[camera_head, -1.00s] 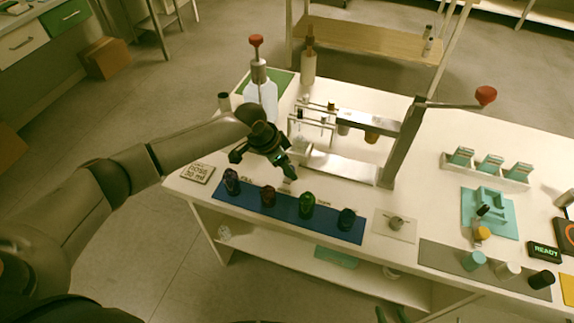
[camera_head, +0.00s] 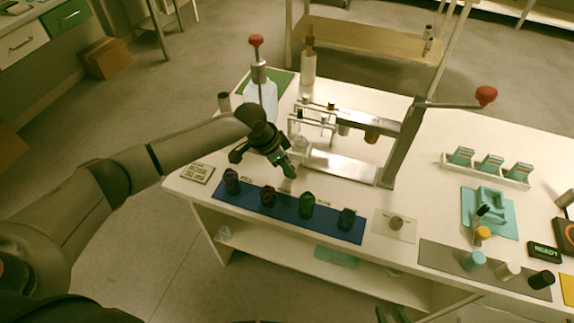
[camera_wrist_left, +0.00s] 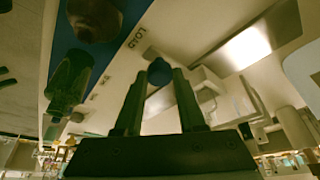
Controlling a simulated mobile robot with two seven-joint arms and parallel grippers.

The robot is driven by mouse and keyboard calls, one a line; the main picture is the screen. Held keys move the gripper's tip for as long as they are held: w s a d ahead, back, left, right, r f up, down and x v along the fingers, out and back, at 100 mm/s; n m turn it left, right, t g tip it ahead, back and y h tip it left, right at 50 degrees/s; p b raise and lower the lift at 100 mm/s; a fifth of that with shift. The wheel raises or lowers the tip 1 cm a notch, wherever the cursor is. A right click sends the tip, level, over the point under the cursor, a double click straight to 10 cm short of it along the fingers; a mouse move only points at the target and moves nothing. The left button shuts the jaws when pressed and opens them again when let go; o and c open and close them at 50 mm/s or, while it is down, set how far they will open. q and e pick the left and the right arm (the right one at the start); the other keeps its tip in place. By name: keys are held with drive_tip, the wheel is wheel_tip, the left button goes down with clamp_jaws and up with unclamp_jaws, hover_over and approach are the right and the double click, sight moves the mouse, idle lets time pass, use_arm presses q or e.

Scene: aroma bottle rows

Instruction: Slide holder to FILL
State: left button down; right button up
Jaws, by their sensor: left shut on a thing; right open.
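My left gripper (camera_head: 287,170) is low over the white table, between the blue mat and the metal press. In the left wrist view its two fingers (camera_wrist_left: 160,85) are shut on a round dark blue knob (camera_wrist_left: 159,71), apparently the holder's handle. The rest of the holder is mostly hidden by the gripper. A label reading LOAD lies just beyond the knob in the wrist view. A bright metal rail (camera_head: 340,168) runs right from the gripper to the press's post (camera_head: 401,145). My right gripper (camera_head: 392,314) shows only as open fingertips at the bottom edge. I cannot read a FILL mark.
Several dark bottles stand on the blue mat (camera_head: 285,215) in front of the left gripper. A pump bottle (camera_head: 262,95) stands behind it. A red-knobbed lever (camera_head: 486,96) sticks out right of the press. A teal fixture (camera_head: 489,212) and coloured caps are farther right.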

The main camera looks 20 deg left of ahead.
use_arm(q)
drive_tip(key=shift+a, duration=0.15)
idle(0.3)
drive_tip(key=a+p, duration=0.1)
drive_tip(key=a, duration=1)
drive_tip(key=shift+w+a, duration=0.15)
drive_tip(key=shift+w, duration=0.05)
drive_tip(key=c, duration=0.5)
unclamp_jaws()
drive_tip(key=shift+s+r+p, duration=0.1)
drive_tip(key=shift+r+p, duration=0.15)
drive_tip(key=shift+p, duration=0.05)
drive_tip(key=v, duration=1.2)
